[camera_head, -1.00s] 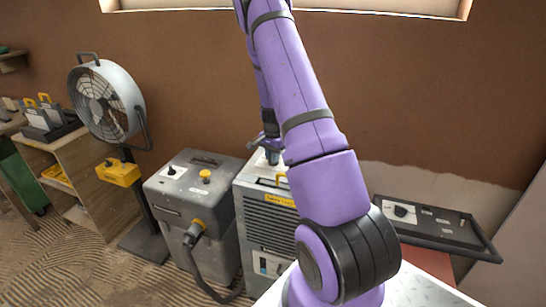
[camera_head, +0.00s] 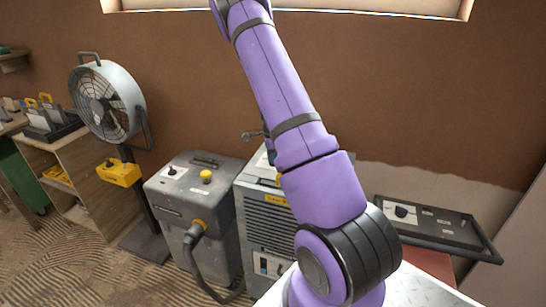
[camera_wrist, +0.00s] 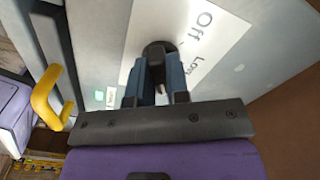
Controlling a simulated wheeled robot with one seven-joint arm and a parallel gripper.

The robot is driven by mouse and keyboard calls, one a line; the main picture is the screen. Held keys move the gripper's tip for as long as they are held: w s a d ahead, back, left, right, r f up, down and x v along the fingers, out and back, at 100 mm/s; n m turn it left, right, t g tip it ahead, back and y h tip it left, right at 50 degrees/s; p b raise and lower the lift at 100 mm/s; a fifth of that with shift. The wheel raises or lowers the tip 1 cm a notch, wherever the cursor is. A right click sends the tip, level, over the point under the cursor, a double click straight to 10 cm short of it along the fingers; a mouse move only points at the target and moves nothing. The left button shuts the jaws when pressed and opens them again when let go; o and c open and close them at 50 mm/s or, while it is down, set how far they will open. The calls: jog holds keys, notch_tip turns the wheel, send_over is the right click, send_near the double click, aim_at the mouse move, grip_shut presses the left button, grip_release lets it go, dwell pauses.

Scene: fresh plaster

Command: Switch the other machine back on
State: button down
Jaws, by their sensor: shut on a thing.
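In the wrist view my gripper (camera_wrist: 157,90) is shut on a black knob (camera_wrist: 157,50). The knob stands on a white label plate (camera_wrist: 205,35) reading "Off" and "Low", on the pale grey top of a machine. Which word the knob points to is not clear. A yellow handle (camera_wrist: 45,95) stands left of my gripper. In the head view the grey machine with a front grille (camera_head: 268,225) is behind my arm, which hides much of its top and my fingertips. A darker grey machine (camera_head: 170,207) with a hose and a small dial stands to its left.
A drum fan (camera_head: 107,100) on a stand with a yellow box (camera_head: 118,172) is further left, by wooden shelves (camera_head: 110,205). A dark panel with a knob (camera_head: 405,211) lies at the right. A brown wall rises behind the machines.

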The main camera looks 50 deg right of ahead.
dwell(0.4)
jog(key=c, duration=1.1)
grip_release()
jog(key=shift+r, duration=0.1)
notch_tip(320, 180, up, 11)
jog(key=shift+f, duration=0.2)
